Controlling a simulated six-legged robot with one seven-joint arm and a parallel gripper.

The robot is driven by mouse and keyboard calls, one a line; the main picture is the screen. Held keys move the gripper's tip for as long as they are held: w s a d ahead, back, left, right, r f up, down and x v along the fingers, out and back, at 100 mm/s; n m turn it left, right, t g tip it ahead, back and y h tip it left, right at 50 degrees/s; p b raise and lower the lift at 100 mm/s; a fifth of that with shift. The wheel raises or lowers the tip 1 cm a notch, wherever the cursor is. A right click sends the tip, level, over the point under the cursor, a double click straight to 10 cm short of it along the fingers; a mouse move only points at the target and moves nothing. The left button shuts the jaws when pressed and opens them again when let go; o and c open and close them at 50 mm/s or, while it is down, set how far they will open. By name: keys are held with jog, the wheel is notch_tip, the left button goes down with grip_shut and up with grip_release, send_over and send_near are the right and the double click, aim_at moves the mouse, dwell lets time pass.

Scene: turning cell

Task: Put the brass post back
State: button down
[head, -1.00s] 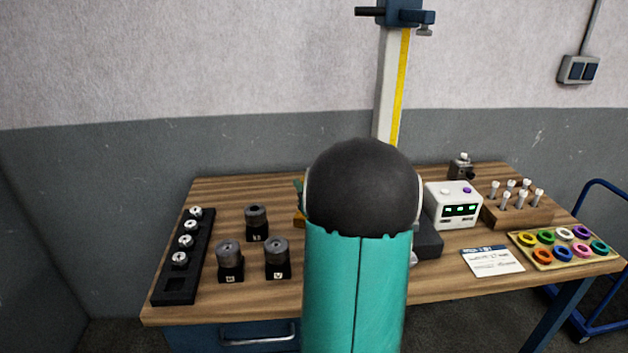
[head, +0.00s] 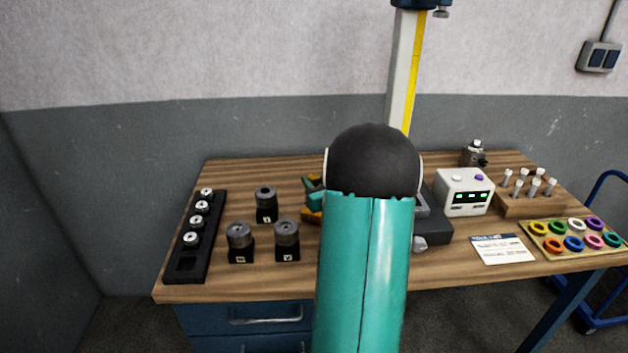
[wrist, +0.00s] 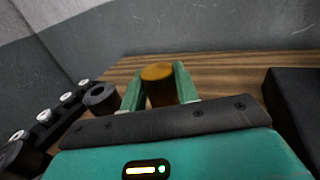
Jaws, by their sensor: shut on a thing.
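The brass post (wrist: 158,86) is a short brass-coloured cylinder in the wrist view. My gripper (wrist: 158,73) has green fingers on both sides of it and is shut on it. The post's top shows between the fingertips; its lower end is hidden behind the gripper body, so I cannot tell whether it touches the bench. In the head view my arm covers most of the gripper; a bit of green and orange-yellow shows left of the arm, and I cannot make out the post there.
The wooden bench (head: 330,283) holds a black rack (head: 182,262), several dark holders with grey cylinders (head: 240,240), a white box with a display (head: 463,192), a wooden peg block (head: 527,204) and a tray of coloured rings (head: 572,257). A tall column (head: 402,75) stands behind my arm.

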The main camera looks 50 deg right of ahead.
jog(key=c, duration=1.1)
grip_release()
jog(key=shift+f, duration=0.1)
jog(key=shift+o, duration=0.2)
